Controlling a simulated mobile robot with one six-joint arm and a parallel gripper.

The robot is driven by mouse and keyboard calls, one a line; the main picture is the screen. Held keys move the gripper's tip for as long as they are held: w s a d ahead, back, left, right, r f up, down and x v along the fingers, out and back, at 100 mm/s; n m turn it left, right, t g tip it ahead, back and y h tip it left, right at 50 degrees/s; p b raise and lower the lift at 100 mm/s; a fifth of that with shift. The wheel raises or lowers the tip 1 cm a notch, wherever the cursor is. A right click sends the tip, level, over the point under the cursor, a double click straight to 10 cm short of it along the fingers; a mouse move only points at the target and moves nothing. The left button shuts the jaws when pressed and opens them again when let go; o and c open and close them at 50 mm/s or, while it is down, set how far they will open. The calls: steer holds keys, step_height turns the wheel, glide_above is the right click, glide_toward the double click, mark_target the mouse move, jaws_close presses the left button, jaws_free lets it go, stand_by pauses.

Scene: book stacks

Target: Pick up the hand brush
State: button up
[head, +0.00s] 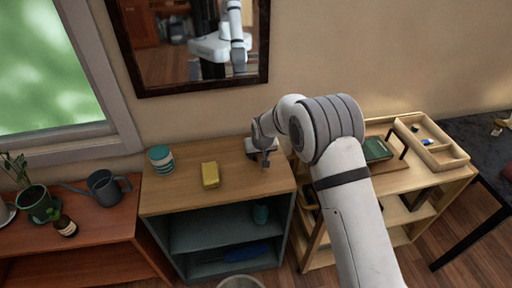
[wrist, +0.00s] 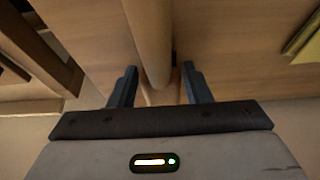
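A smooth, rounded wooden handle, which looks like the hand brush (wrist: 150,40), runs from the top of the wrist view down between my fingers. Its bristles do not show there. My gripper (wrist: 160,68) is open, with one finger on each side of the handle and a gap visible on both sides. In the head view my gripper (head: 264,157) is low over the right part of the wooden cabinet top (head: 225,190). My wrist hides most of what lies under it there.
A wooden shelf unit (head: 455,172) with a green book (head: 377,150) is to the right. A watering can (head: 104,187) stands on the left table. A mirror (head: 190,40) hangs behind.

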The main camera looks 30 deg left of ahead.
steer(key=c, duration=0.7)
steer(key=shift+r, duration=0.15)
step_height(320, 180, up, 10)
steer(key=shift+f+b, duration=0.1)
steer(key=shift+b, duration=0.85)
